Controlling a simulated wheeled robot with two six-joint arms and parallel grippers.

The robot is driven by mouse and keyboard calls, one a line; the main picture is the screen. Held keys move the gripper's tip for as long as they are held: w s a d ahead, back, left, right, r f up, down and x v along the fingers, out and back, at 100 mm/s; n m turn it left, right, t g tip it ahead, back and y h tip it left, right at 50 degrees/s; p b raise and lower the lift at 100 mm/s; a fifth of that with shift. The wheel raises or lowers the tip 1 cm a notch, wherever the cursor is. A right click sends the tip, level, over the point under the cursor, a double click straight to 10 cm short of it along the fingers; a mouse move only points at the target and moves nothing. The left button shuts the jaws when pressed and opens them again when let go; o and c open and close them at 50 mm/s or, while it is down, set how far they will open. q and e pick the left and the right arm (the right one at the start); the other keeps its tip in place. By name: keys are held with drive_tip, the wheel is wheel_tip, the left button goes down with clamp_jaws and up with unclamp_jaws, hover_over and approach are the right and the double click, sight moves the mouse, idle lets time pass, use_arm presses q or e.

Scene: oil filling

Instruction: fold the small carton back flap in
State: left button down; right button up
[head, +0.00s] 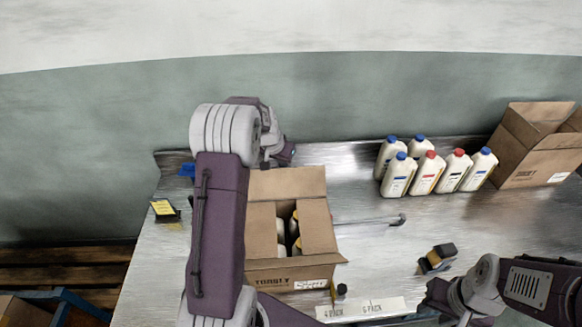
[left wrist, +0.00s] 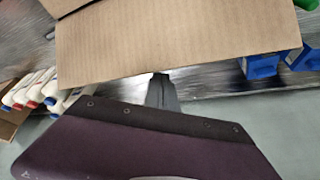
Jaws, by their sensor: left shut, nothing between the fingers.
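The small carton (head: 290,275) stands on the metal table in the head view, with white bottles (head: 294,228) inside. Its back flap (head: 287,182) is raised at the far side; its side flaps show left and right of the opening. My left gripper (head: 284,154) is behind the back flap, partly hidden by my arm. In the left wrist view the flap (left wrist: 180,42) fills the top, and my shut, empty left gripper (left wrist: 161,92) is at its lower edge; I cannot tell whether they touch. My right arm is at the lower right; its fingertips do not show clearly.
Several white bottles (head: 425,172) with blue and red caps stand at the back right, beside a large open carton (head: 538,155). A yellow-labelled block (head: 164,210) stands left.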

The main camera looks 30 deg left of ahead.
sight(286, 187)
use_arm(q)
drive_tip(key=shift+s, duration=0.1)
drive_tip(key=s+d+b, duration=0.1)
drive_tip(key=s, duration=0.1)
drive_tip(key=s+d+b, duration=0.1)
drive_tip(key=s+d, duration=0.1)
drive_tip(key=s+d+b, duration=0.1)
drive_tip(key=s, duration=0.2)
drive_tip(key=shift+s+d+f+b, duration=0.1)
drive_tip(key=shift+d+b, duration=0.2)
drive_tip(key=shift+b, duration=0.05)
drive_tip(key=s+d, duration=0.4)
drive_tip(key=s, duration=0.3)
drive_tip(key=shift+s+d, duration=0.3)
drive_tip(key=shift+s, duration=0.05)
drive_tip(key=shift+w+b, duration=0.1)
drive_tip(key=shift+b, duration=0.2)
wheel_tip(286, 187, up, 9)
drive_tip(key=p, duration=0.7)
drive_tip(key=shift+p, duration=0.4)
